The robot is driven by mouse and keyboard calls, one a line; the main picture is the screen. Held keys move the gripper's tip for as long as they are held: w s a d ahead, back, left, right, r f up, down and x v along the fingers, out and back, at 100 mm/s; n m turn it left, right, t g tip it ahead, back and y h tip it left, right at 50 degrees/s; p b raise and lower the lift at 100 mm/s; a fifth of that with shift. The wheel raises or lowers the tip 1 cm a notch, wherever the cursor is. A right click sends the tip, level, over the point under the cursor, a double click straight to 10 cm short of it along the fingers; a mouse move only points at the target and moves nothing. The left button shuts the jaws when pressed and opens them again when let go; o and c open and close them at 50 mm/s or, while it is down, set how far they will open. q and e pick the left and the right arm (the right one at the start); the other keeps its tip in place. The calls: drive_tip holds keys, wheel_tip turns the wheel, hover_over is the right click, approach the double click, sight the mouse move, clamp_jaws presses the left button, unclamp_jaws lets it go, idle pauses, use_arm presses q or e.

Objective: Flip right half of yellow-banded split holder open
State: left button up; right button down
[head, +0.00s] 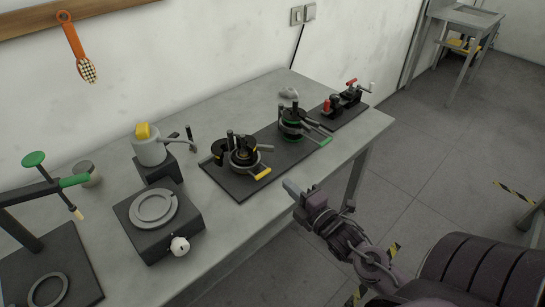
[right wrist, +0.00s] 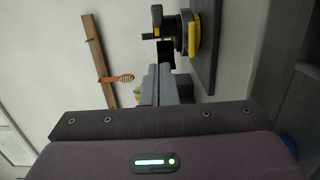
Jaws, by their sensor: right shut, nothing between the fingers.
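The yellow-banded split holder (head: 242,158) stands on a long black base plate (head: 222,180) on the bench. It has dark upright posts, and a yellow-tipped lever (head: 262,174) points toward the front. A dark piece with yellow marks (head: 219,151) sits at its left; I cannot tell whether it is an opened half. My right gripper (head: 291,189) is shut and empty, at the bench's front edge, right of the holder and apart from it. In the right wrist view, the shut fingers (right wrist: 165,82) point toward dark and yellow fixture parts (right wrist: 193,36). My left gripper is not in view.
A green-banded holder (head: 292,125) with levers stands right of the yellow one, and a red-and-black clamp device (head: 346,95) beyond it. A kettle-like pot (head: 150,148), a hotplate-like box (head: 160,215) and a green-knobbed press (head: 36,160) stand left. Bare bench (head: 240,225) lies in front.

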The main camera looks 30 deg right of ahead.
drive_tip(key=p, duration=0.2)
approach(266, 150)
drive_tip(key=w+a, duration=0.3)
drive_tip(key=shift+w+a+r, duration=0.15)
drive_tip(key=shift+w+r, duration=0.15)
drive_tip(key=shift+w+d+f+p, duration=0.2)
drive_tip(key=shift+w+d+p, duration=0.5)
drive_tip(key=shift+w+d, duration=0.65)
drive_tip(key=shift+d, duration=0.1)
drive_tip(key=shift+d+n+y+b, duration=0.15)
drive_tip(key=shift+n+y+b, duration=0.15)
drive_tip(key=shift+b, duration=0.1)
drive_tip(key=w+d+n+y+b, duration=0.1)
drive_tip(key=b, duration=0.1)
drive_tip(key=w+d+y+b, duration=0.1)
drive_tip(key=d+y+b, duration=0.1)
drive_tip(key=w+d+n+y+b, duration=0.1)
drive_tip(key=d+b, duration=0.1)
drive_tip(key=shift+w+f+n+g+b, duration=0.1)
drive_tip(key=shift+f+n+g+b, duration=0.1)
drive_tip(key=shift+n+g+b, duration=0.15)
drive_tip(key=shift+w+d+r+b, duration=0.2)
drive_tip(key=shift+w+d+b, duration=0.55)
drive_tip(key=shift+d+b, duration=0.1)
drive_tip(key=shift+a+f, duration=0.1)
